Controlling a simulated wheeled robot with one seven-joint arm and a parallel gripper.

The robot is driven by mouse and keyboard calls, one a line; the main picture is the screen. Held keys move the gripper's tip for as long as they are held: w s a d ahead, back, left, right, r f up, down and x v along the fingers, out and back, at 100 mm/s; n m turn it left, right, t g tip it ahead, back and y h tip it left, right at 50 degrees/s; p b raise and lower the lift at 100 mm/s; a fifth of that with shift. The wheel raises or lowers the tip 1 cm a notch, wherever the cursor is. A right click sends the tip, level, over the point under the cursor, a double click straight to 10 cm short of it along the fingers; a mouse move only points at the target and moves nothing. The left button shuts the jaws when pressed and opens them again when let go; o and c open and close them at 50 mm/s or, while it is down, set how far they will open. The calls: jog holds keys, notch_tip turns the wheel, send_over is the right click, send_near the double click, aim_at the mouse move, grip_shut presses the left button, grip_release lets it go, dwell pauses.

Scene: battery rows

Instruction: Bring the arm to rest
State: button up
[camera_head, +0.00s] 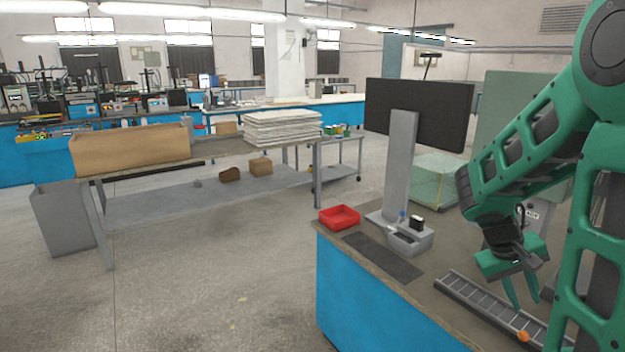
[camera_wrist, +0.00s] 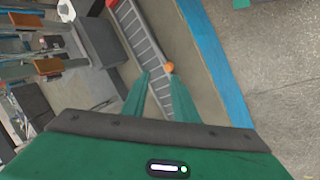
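My gripper (camera_head: 524,304) hangs from my green arm, pointing down over the blue-sided bench (camera_head: 385,312) at the right. In the wrist view its two green fingers (camera_wrist: 161,78) stand apart with nothing held between them. Below the fingers lies a long grey slotted rack (camera_head: 480,302), which also shows in the wrist view (camera_wrist: 143,40). A small round orange thing (camera_head: 522,336) is at the rack's near end. In the wrist view it shows just past the right fingertip (camera_wrist: 170,67); I cannot tell whether it sits in a slot.
A red tray (camera_head: 339,217), a grey bin (camera_head: 408,238) and a dark mat (camera_head: 382,257) are on the bench left of the rack. A monitor (camera_head: 420,112) on a grey post stands behind them. Open floor (camera_head: 220,290) lies to the left.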

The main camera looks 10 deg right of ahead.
jog(key=s+a+r+m+y, duration=0.1)
jog(key=s+a+r+y, duration=0.1)
jog(key=s+a, duration=0.5)
jog(key=s+a+r+m+t+y, duration=0.1)
jog(key=s+a+r+y, duration=0.1)
jog(key=s+a+y, duration=0.2)
jog(key=s+a, duration=0.3)
jog(key=a, duration=0.2)
jog(key=shift+m, duration=0.4)
jog(key=shift+d, duration=0.1)
